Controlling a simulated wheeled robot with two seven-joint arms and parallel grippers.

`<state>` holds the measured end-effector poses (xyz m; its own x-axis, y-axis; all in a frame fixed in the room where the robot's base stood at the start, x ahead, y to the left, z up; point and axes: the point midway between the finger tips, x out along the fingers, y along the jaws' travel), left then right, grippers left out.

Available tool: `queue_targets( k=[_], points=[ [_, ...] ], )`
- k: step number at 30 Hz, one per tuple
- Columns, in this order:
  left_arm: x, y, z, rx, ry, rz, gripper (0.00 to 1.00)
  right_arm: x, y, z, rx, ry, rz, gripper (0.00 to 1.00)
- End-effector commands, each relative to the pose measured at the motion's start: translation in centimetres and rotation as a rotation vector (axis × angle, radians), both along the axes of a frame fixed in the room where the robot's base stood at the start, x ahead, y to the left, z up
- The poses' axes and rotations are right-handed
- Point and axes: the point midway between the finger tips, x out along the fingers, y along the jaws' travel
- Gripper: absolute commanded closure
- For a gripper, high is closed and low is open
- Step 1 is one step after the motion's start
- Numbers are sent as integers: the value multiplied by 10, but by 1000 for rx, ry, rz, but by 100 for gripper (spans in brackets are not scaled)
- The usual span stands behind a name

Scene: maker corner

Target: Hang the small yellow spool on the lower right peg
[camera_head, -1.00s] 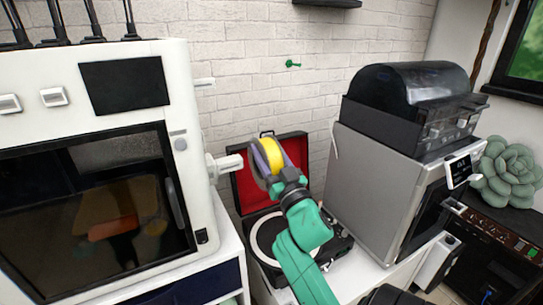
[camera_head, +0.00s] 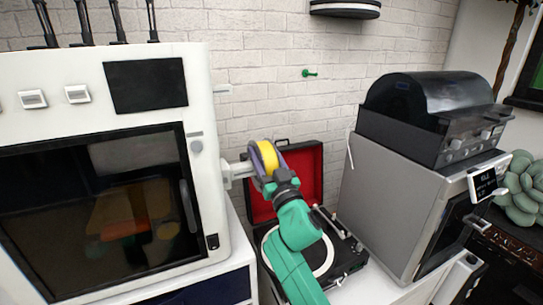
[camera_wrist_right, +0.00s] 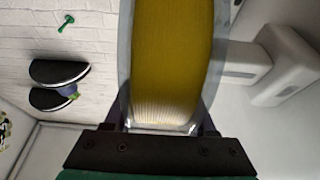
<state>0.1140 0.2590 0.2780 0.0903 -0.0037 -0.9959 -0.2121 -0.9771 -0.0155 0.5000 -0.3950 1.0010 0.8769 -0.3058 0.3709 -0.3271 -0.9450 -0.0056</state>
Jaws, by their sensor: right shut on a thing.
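My right gripper (camera_head: 278,177) is shut on the small yellow spool (camera_head: 265,157), which has grey flanges. The spool is held upright in the air just right of the white printer. The lower right peg (camera_head: 238,170), white and thick, sticks out from the printer's side, and its end meets the spool's left flange in this view. In the right wrist view the spool (camera_wrist_right: 172,60) fills the middle and the peg (camera_wrist_right: 239,62) runs up behind its right flange. The peg's tip is hidden, so I cannot tell whether it is inside the spool's hole. My left gripper is not in view.
The white printer (camera_head: 215,130) stands at the left, with a thin upper peg (camera_head: 222,91) above. An open red-lined record player (camera_head: 312,165) lies below and behind my right arm. A silver machine (camera_head: 385,205) stands to the right. A green wall peg (camera_head: 309,73) is behind.

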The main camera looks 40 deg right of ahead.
Motion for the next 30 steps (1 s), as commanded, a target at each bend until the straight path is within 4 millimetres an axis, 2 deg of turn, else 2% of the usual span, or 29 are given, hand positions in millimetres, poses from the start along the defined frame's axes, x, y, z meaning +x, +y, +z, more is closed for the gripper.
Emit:
queue_targets(
  k=[18,30],
  points=[
    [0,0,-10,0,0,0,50,14,43,1,0,-4,0,100],
    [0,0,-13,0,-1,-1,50,15,44,-4,-1,-3,0,100]
  ],
)
